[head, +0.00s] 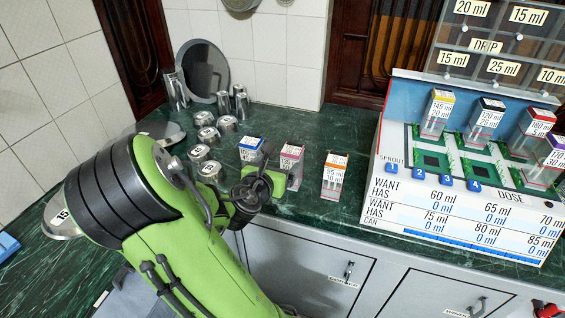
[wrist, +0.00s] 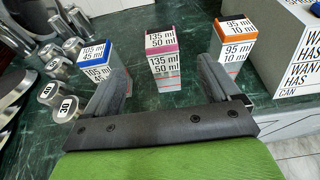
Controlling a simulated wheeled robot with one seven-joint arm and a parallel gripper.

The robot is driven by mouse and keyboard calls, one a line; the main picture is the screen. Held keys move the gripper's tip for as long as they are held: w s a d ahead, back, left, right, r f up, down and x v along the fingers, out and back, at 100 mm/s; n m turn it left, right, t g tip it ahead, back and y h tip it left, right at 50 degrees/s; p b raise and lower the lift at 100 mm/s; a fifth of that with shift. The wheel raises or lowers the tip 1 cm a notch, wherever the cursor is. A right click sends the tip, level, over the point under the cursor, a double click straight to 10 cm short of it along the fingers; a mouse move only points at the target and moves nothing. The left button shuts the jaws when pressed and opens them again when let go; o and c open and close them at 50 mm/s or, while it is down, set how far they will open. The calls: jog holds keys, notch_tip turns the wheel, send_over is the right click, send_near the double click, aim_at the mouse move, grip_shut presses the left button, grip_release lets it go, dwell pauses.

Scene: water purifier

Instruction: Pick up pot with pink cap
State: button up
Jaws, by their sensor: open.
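The pot with the pink cap (head: 292,157) stands upright on the green counter, between a blue-capped pot and an orange-capped pot. In the wrist view the pink-capped pot (wrist: 163,62) stands ahead of my gripper, between the lines of its two fingers, and its label reads 135 ml and 50 ml. My gripper (wrist: 165,78) is open and empty, with the fingers wide apart. In the head view my gripper (head: 258,190) is at the counter's front edge and hides part of the pots' lower area.
The blue-capped pot (wrist: 97,58) is close by the left finger; the orange-capped pot (wrist: 235,40) is by the right finger. Metal weights (head: 207,135) stand at the left. The dosing panel (head: 460,190) with several pots stands at the right. Drawers (head: 310,270) are below the counter.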

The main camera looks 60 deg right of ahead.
aim_at(289, 156)
jog(key=p+x, duration=0.1)
jog(key=x, duration=0.2)
jog(key=p+x, duration=0.1)
jog(key=x, duration=0.2)
jog(key=p+x, duration=0.1)
jog(key=x, duration=0.2)
jog(key=shift+d+f, duration=0.2)
jog(key=shift+f, duration=0.2)
jog(key=x, duration=0.5)
jog(key=shift+d+f, duration=0.3)
jog(key=shift+f, duration=0.05)
jog(key=shift+a+r, duration=0.1)
jog(key=c, duration=1.1)
